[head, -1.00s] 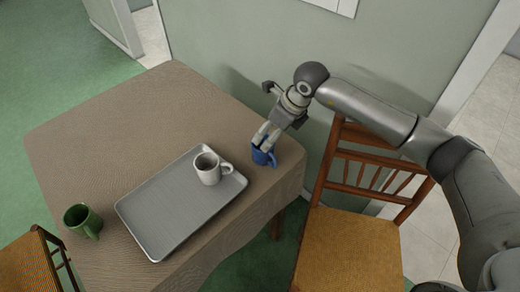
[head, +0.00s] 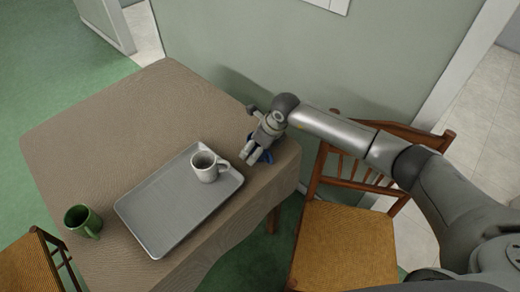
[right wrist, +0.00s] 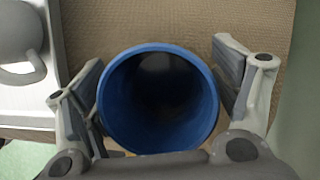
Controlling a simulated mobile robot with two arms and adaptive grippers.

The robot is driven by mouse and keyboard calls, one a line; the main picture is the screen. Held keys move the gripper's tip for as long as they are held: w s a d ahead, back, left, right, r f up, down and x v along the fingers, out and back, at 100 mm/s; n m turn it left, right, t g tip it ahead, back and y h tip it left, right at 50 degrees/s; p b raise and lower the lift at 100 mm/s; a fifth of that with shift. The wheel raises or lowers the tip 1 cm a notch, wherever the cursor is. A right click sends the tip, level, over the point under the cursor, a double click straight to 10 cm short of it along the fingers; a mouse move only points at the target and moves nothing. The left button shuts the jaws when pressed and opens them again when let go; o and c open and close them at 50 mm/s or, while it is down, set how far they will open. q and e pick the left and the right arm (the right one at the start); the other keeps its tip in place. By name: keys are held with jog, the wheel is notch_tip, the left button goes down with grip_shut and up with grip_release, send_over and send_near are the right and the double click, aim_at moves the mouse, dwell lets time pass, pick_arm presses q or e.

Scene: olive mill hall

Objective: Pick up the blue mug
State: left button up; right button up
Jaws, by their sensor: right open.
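The blue mug (right wrist: 158,100) stands upright in the right wrist view, its round opening facing the camera. In the head view the blue mug (head: 266,157) is mostly hidden behind my right gripper, near the table's right corner. My right gripper (head: 250,157) is open, and its two fingers (right wrist: 162,92) are on either side of the mug, with a narrow gap at the right. Whether the left finger touches the mug I cannot tell. My left gripper is not in view.
A grey tray (head: 165,218) holding a white mug (head: 206,168) lies close to the left of the blue mug. A green mug (head: 83,221) stands at the table's left. A wooden chair (head: 343,243) stands at the right, and a wall (head: 250,50) is behind the table (head: 120,120).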

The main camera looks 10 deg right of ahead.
jog(key=c, duration=1.2)
jog(key=shift+r, duration=0.1)
jog(key=shift+c, duration=0.2)
